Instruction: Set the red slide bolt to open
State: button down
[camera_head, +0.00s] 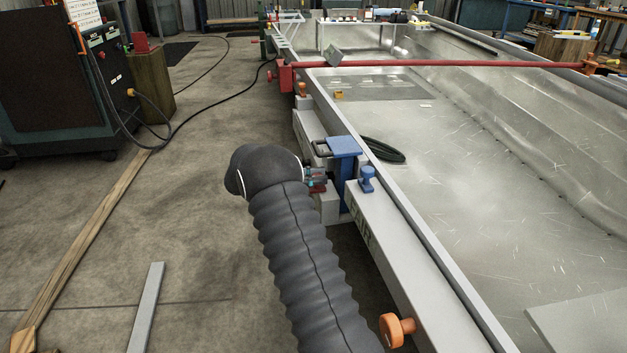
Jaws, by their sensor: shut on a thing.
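The red slide bolt (318,188) shows only as a small red patch on the side of the grey rail, left of the blue clamp. My gripper (314,177) is at the end of my dark sleeved arm, right at this red part, and is shut on it. My arm's wrist hides most of the gripper from the left. The bolt's full length and how far it is slid cannot be made out.
A blue clamp (345,147) stands on the hull edge just right of my gripper, with a blue knob (367,180) beside it. An orange knob (397,328) sits nearer on the rail. A red bar (430,64) crosses the hull.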

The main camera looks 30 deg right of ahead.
jog(key=shift+a, duration=0.15)
jog(key=c, duration=0.8)
grip_release()
jog(key=shift+w+a, duration=0.15)
jog(key=shift+d, duration=0.2)
jog(key=v, duration=1.2)
